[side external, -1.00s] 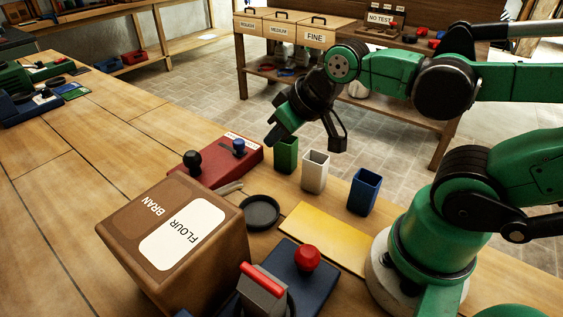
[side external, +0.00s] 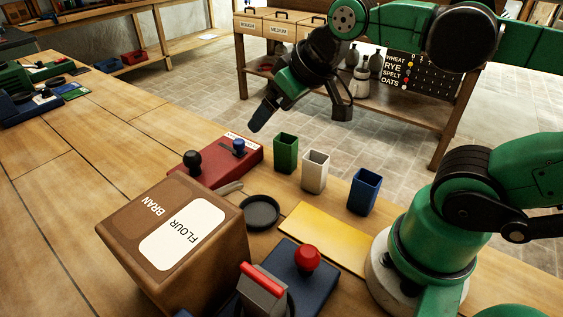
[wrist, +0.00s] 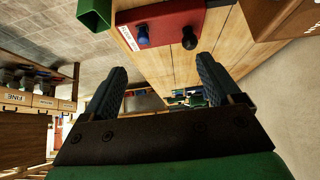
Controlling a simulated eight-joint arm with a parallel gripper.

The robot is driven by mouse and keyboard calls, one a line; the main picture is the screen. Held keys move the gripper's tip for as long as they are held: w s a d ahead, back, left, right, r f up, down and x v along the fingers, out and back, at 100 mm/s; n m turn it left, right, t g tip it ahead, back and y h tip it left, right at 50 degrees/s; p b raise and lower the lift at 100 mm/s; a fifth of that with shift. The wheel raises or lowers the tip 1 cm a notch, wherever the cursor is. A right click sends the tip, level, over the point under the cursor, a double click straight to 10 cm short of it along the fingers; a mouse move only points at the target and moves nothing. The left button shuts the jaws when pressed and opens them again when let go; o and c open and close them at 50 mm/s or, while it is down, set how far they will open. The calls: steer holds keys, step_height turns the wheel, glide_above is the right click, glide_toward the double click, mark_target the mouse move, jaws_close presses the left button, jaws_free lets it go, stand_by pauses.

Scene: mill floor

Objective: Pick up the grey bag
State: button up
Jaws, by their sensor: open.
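I see nothing that I can clearly tell is the grey bag. A grey block-like object (side external: 263,291) with a red bar on top stands at the front of the bench, by a dark blue base; I cannot tell whether it is a bag. My gripper (side external: 262,115) hangs in the air over the far edge of the bench, near the red box, well away from the grey object. In the wrist view my gripper (wrist: 162,68) shows two blue-grey fingers apart, with nothing between them.
A brown BRAN/FLOUR box (side external: 130,245) stands at front. A red box with knobs (side external: 212,170), green (side external: 286,155), white (side external: 315,173) and blue (side external: 363,193) cups, a black dish (side external: 260,212) and a yellow board (side external: 322,238) lie behind. The left bench is mostly clear.

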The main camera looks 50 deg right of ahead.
steer(key=s+a+g+y, duration=0.2)
steer(key=s+a+g, duration=0.1)
steer(key=a, duration=0.6)
steer(key=g+h, duration=0.2)
steer(key=g, duration=0.2)
glide_above(262, 287)
steer(key=shift+w+d+r, duration=0.2)
steer(key=shift+w+r, duration=0.05)
steer(key=shift+w, duration=0.2)
steer(key=shift+s+a+f, duration=0.2)
steer(key=shift+s+a, duration=0.15)
steer(key=shift+s, duration=0.25)
step_height(262, 287, down, 6)
steer(key=shift+w+d+r, duration=0.1)
steer(key=shift+w, duration=0.05)
steer(key=shift+f, duration=3.3)
jaws_close()
steer(key=shift+r, duration=0.15)
